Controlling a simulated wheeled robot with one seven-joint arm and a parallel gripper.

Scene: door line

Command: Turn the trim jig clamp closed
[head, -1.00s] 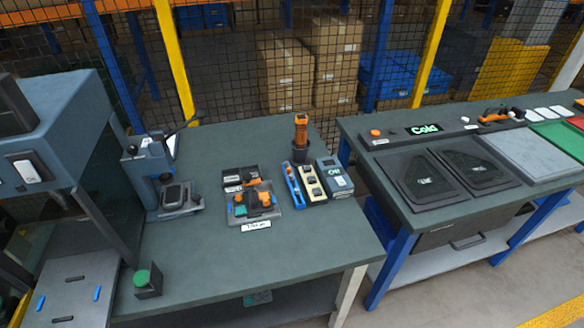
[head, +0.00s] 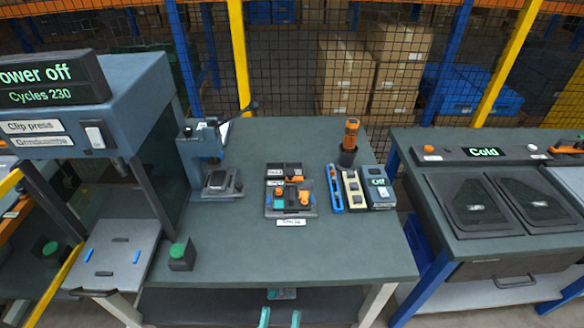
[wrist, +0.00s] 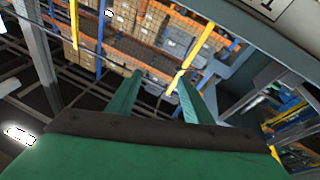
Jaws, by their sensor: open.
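The trim jig (head: 272,212) is a grey plate on the green-grey bench in the head view, with a small white label on its front edge. It carries orange parts (head: 304,198) and a teal piece. Which orange part is the clamp, and how it is turned, is too small to tell. My gripper (head: 280,317) shows only as two teal fingers at the bottom edge of the head view, well in front of the jig and apart from it. In the wrist view my gripper (wrist: 160,78) is open and empty, pointing towards shelving; the jig is not seen there.
A clip press (head: 120,110) reading "Power off" stands left, with a green button box (head: 182,254). A lever press (head: 207,150) stands behind the jig's left. An orange tool in a cup (head: 348,145) and a box reading "Off" (head: 379,188) stand right.

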